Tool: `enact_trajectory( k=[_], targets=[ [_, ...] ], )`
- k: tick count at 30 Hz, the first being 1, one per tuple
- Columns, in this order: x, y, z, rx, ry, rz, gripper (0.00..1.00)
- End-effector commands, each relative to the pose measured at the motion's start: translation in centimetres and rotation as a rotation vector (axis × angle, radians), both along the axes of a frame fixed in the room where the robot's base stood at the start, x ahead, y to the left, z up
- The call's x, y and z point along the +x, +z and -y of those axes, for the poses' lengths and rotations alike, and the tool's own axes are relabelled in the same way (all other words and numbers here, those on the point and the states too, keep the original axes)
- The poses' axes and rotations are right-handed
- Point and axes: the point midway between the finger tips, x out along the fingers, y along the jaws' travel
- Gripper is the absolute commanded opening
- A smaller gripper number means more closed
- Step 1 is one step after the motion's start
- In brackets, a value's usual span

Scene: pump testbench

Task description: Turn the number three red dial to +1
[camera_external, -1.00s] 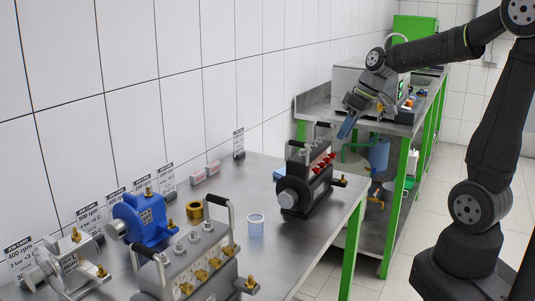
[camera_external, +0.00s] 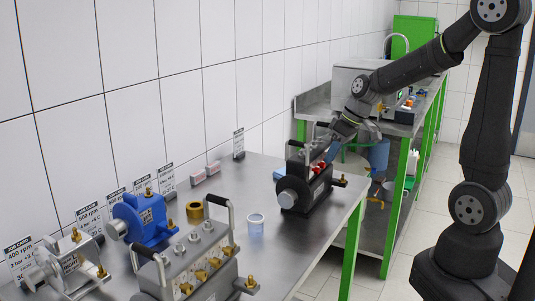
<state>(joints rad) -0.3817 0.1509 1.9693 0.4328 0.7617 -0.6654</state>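A dark pump unit (camera_external: 302,200) with a silver round end stands at the right part of the steel table. A row of red dials (camera_external: 317,168) sits on its side facing right. The dials are small, and their numbers and settings cannot be read. My gripper (camera_external: 329,158) is at the far end of this row, pointing down, with its blue-grey tip close to the dials. It hides the far dials. I cannot tell whether it touches one, or whether its fingers are open or shut.
The pump's black handles (camera_external: 296,146) rise close to my gripper. A grey pump with brass fittings (camera_external: 200,262), a blue pump (camera_external: 147,217), a brass ring (camera_external: 195,209) and a beaker (camera_external: 256,224) stand nearer. A green-framed bench (camera_external: 395,205) stands behind. The table is bare around the beaker.

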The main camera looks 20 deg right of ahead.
Motion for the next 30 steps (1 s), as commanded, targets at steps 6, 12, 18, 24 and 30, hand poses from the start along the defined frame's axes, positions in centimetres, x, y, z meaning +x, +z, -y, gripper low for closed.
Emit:
enact_trajectory(
  k=[6,12,18,24,30],
  targets=[
    [0.09,-0.04,0.11,0.014,-0.003,-0.018,0.00],
    [0.36,-0.18,0.40,0.101,-0.006,-0.108,0.00],
    [0.48,-0.22,0.47,0.175,-0.002,-0.178,0.00],
    [0.48,-0.15,0.45,0.186,0.000,-0.186,0.00],
    [0.48,-0.14,0.44,0.185,0.000,-0.185,0.26]
  ],
)
